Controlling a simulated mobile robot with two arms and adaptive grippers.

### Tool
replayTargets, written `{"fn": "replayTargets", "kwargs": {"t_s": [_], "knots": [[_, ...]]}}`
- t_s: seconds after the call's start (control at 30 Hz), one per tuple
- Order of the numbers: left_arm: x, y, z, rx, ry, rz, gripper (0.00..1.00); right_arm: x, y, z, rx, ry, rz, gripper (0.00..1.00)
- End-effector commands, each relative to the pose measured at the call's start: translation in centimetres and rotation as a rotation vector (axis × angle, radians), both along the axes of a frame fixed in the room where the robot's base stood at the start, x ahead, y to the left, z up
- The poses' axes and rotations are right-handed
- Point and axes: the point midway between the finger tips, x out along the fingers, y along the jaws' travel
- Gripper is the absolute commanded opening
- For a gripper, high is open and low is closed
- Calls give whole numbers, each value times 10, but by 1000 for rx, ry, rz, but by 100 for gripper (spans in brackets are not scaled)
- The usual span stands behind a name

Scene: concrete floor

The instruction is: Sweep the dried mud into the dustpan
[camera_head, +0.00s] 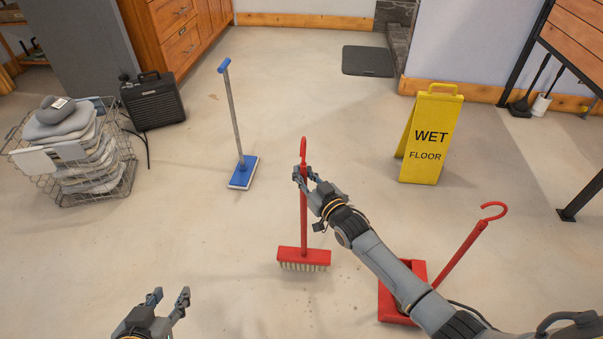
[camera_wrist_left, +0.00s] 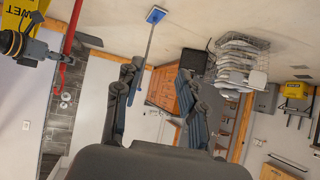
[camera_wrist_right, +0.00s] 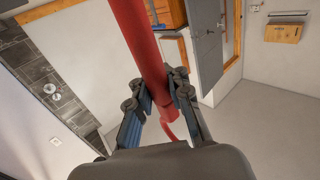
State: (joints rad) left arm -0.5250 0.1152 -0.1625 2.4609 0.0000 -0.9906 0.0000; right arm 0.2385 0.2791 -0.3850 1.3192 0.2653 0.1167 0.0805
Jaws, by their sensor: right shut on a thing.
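My right gripper (camera_head: 306,176) is shut on the red handle of the broom (camera_head: 303,258), below its hooked top. The broom stands upright with its pale bristles at the floor. In the right wrist view the fingers (camera_wrist_right: 163,98) close around the red handle (camera_wrist_right: 142,40). The red dustpan (camera_head: 418,270) is on the floor to the right of the broom, its hooked handle leaning up to the right; my right arm hides part of the pan. Faint specks, perhaps dried mud (camera_head: 322,301), lie in front of the broom. My left gripper (camera_head: 168,302) is open and empty at the bottom left.
A blue mop (camera_head: 242,174) stands behind and left of the broom. A yellow wet floor sign (camera_head: 427,140) stands at the back right. A wire basket (camera_head: 105,192) of folded cloths and a black box (camera_head: 153,102) are at the left.

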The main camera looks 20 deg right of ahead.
Motion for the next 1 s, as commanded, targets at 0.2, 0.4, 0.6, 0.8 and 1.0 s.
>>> {"fn": "replayTargets", "kwargs": {"t_s": [0.2, 0.4, 0.6, 0.8, 1.0], "knots": [[-14, 6, -11, 21, 92, 6, 40, 2, 0, 8, 1, -4, -1, 0], [-28, 10, -21, 38, 174, 13, 40, 2, 0, 12, 1, -4, -1, 0], [-42, 15, -29, 56, 252, 18, 40, 3, -1, 16, 1, -4, -1, 0], [-50, 18, -34, 64, 293, 22, 40, 3, -1, 17, 1, -4, -2, 0], [-51, 18, -34, 65, 298, 22, 40, 3, -1, 17, 1, -4, -2, 0]]}}
